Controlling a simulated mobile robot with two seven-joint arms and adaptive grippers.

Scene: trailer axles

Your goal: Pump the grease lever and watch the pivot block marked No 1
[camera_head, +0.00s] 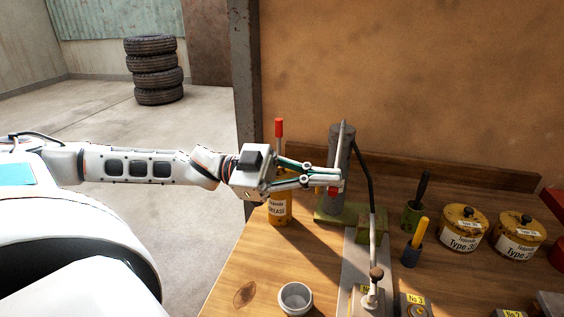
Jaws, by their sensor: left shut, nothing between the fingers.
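My left arm reaches in from the left, and its gripper (333,180) is shut and empty beside the grey pump cylinder (345,145). The cylinder stands on a green base (335,216). A thin silver lever (340,145) slants down in front of the cylinder. A small red piece (335,191) shows at the fingertips; I cannot tell whether they touch it. A dark hose (367,175) runs from the pump to a silver rod (373,240) over a grey plate. A yellow label (365,289) on the plate is partly hidden, so its number is unreadable. My right gripper is out of view.
A yellow grease can (279,209) stands under my wrist; a red-tipped rod (279,130) rises behind it. A white cup (295,298) is at the front. A block labelled No 3 (415,300), brush pots and yellow tins (463,229) crowd the right. The wooden table (245,270) is clear at left.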

